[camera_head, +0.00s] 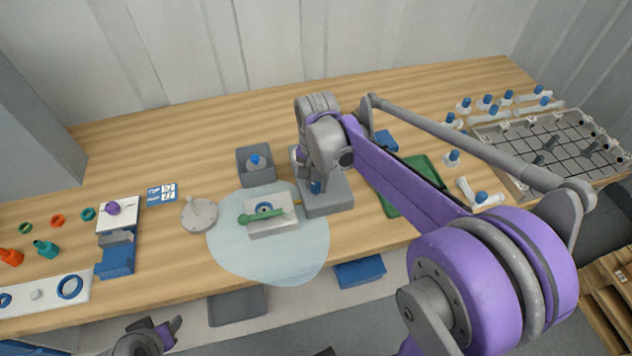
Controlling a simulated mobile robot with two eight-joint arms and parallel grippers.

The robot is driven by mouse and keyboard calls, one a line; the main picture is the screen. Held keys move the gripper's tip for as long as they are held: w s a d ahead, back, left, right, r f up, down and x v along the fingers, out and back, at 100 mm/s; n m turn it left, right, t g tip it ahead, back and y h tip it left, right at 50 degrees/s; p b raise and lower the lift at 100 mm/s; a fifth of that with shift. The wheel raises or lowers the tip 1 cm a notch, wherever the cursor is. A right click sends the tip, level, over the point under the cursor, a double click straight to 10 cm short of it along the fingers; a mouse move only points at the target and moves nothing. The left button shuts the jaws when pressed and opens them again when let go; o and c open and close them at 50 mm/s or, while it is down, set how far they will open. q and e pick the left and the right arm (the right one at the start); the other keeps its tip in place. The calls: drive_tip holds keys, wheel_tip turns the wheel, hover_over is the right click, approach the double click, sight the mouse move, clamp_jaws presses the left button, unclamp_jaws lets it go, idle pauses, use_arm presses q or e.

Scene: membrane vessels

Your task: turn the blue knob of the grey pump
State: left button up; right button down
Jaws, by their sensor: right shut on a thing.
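The grey pump (340,198) is a block on the table near the middle, with my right gripper (315,182) pointing down over it. A small patch of the blue knob (316,187) shows at the fingertips. The gripper is shut on the knob; my wrist hides most of it and the back of the pump. My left gripper (168,332) is low at the bottom left, in front of the table and away from the pump. Its fingers are partly seen and I cannot tell whether they are open.
A white block with a green-handled tool (262,216) lies on a pale blue mat (270,262) left of the pump. A dark grey tray (256,178) holds a blue-topped part. A green tray (420,170) is partly behind my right arm. A gridded rack (550,140) and several blue-capped vessels stand at right.

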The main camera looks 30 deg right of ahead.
sight(316, 185)
drive_tip(key=n, duration=0.4)
drive_tip(key=shift+n, duration=0.3)
drive_tip(key=n+b, duration=0.1)
drive_tip(key=n, duration=0.3)
drive_tip(key=shift+n, duration=0.4)
drive_tip(key=c, duration=0.5)
unclamp_jaws()
drive_tip(key=shift+r, duration=0.1)
wheel_tip(316, 185, up, 11)
drive_tip(key=shift+f+p, duration=0.15)
drive_tip(key=shift+p, duration=0.25)
